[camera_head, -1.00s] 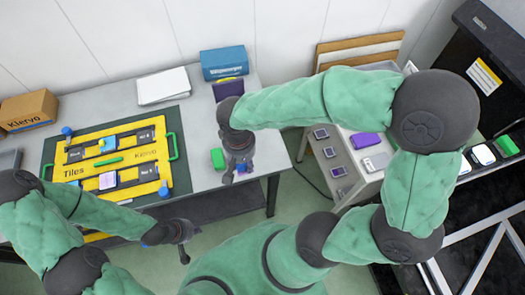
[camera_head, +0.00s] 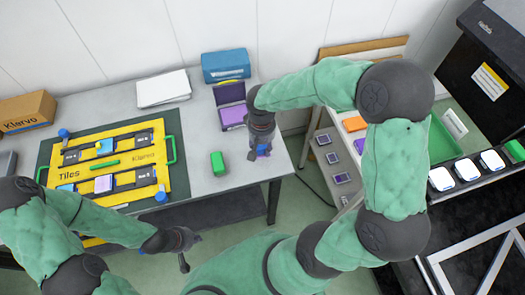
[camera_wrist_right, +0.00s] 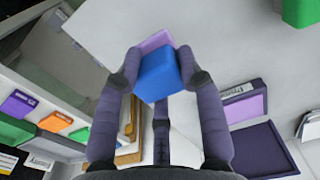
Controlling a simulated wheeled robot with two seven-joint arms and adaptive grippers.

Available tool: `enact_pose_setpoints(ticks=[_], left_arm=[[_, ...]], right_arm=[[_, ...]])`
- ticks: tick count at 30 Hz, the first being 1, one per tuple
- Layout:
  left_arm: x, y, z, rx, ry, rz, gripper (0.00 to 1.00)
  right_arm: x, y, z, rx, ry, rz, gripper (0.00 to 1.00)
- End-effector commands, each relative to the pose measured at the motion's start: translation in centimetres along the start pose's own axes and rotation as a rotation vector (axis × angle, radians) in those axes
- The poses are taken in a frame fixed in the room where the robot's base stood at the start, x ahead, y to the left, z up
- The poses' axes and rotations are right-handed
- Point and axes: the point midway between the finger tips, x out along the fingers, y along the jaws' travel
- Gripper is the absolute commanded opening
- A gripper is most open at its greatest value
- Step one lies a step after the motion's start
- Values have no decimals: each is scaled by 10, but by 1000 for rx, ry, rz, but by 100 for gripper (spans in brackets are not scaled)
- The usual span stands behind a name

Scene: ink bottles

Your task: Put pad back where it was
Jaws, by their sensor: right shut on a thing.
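My right gripper (camera_head: 263,153) is above the table's right end. It is shut on a blue block (camera_wrist_right: 158,75) with a lilac side, held clear of the tabletop. The block shows only in part in the head view. A purple ink pad case (camera_head: 233,115) stands open on the table, its dark lid raised at the back, just left of and behind the right gripper. It also shows in the wrist view (camera_wrist_right: 262,150). My left gripper (camera_head: 182,250) hangs in front of the table's front edge; its fingers are too small to judge.
A green block (camera_head: 217,163) stands left of the right gripper. A yellow tile board (camera_head: 120,165) lies on a dark mat at left. A blue box (camera_head: 226,65) and white papers (camera_head: 164,88) are behind. A trolley at right holds an orange pad (camera_head: 354,124), partly behind my arm.

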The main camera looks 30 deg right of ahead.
Motion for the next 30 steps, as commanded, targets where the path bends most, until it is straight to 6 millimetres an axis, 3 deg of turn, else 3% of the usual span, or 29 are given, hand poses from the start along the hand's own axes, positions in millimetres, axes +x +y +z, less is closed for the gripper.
enact_pose_setpoints(ticks=[5,12,24,25,27,30], left_arm=[[3,-1,0,0,0,0,0],[12,-4,0,0,0,0,0],[14,-5,-1,0,0,0,0],[14,-5,-1,0,0,0,0],[14,-5,-1,0,0,0,0],[13,-5,-1,0,0,0,0]], right_arm=[[10,4,-6,1,0,0,8],[41,5,-7,-1,-2,0,8],[45,5,-7,-1,1,-1,8],[44,5,-7,-1,1,-1,44],[44,5,-7,-1,0,0,62],[44,5,-7,-1,0,0,62]])
